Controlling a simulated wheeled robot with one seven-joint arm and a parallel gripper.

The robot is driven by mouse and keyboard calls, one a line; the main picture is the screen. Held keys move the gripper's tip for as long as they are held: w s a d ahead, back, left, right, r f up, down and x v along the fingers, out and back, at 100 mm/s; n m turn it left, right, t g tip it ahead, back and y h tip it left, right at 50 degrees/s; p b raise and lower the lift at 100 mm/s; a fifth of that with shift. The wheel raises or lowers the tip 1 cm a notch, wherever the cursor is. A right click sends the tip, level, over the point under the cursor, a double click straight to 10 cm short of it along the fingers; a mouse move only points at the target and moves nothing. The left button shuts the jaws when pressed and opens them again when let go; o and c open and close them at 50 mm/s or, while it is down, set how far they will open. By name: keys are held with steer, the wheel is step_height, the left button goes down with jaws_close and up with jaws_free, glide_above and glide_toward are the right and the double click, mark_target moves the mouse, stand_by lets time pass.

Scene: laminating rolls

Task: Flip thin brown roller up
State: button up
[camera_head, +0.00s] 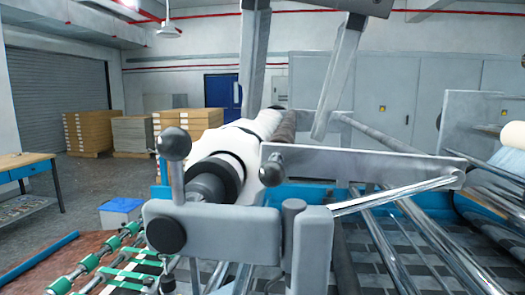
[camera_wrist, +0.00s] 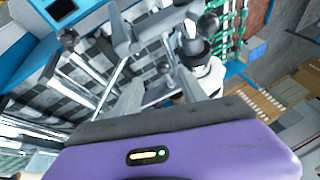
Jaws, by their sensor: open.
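The thin brown roller (camera_head: 286,129) shows in the head view as a dark brown bar. It runs away from me, just right of a thick white roll (camera_head: 262,126), and its near end is hidden behind a grey metal plate (camera_head: 350,163). I cannot make the roller out clearly in the wrist view.
A lever with a dark ball knob (camera_head: 174,143) stands at the machine's near end. Shiny metal rods (camera_head: 395,250) lie at right. Stacked boards (camera_head: 88,132) and a wooden table (camera_head: 22,161) stand at left, with open floor between.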

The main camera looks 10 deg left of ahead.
mark_target(273, 165)
steer(key=shift+w+r+b+x, duration=0.1)
steer(key=shift+w+b+x, duration=0.1)
steer(key=shift+b+x, duration=1.35)
steer(key=shift+w+r+b+x, duration=0.15)
steer(key=shift+b+x, duration=0.35)
steer(key=shift+x, duration=2.05)
steer(key=shift+a, duration=0.15)
jaws_close()
